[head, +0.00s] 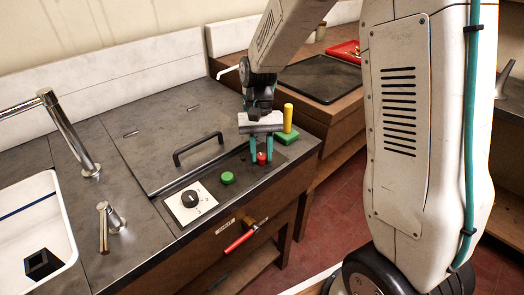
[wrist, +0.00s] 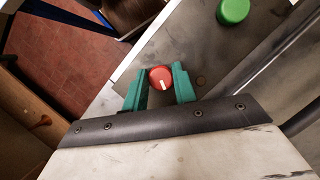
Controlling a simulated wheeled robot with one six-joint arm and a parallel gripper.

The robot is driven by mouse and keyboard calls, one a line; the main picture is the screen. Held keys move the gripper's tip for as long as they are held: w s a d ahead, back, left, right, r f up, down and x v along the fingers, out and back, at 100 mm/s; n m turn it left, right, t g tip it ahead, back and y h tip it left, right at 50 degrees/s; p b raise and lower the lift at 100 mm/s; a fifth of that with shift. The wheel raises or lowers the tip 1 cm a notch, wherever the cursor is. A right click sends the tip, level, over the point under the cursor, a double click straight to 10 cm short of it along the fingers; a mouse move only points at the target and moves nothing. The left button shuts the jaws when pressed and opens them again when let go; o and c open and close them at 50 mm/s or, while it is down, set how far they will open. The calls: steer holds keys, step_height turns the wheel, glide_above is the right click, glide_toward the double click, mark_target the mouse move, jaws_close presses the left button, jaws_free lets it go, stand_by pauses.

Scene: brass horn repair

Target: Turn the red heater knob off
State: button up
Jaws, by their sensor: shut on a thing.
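The red knob (head: 261,158) sits on the dark control panel at the right end of the counter. In the wrist view the red knob (wrist: 161,78) shows a white pointer line that runs down and slightly right in the picture. My gripper (head: 262,156) reaches down from above with its teal fingers on either side of the knob. In the wrist view my gripper (wrist: 159,85) is shut on the red knob, one finger at its left and one at its right. Part of the knob's sides is hidden by the fingers.
A green knob (head: 227,177) and a black dial on a white plate (head: 190,199) lie left of the red knob. A yellow cylinder on a green base (head: 287,128) stands close behind it. A red-handled lever (head: 240,241) sticks out from the front below. A black bar handle (head: 198,148) rises from the lid.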

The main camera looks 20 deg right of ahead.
steer(key=n+h, duration=0.1)
steer(key=n, duration=0.3)
steer(key=shift+w+n+h, duration=0.1)
steer(key=shift+n+h, duration=0.3)
stand_by(0.4)
steer(key=o, duration=1)
steer(key=v, duration=0.8)
steer(key=shift+a+f, duration=0.1)
steer(key=shift+f, duration=0.1)
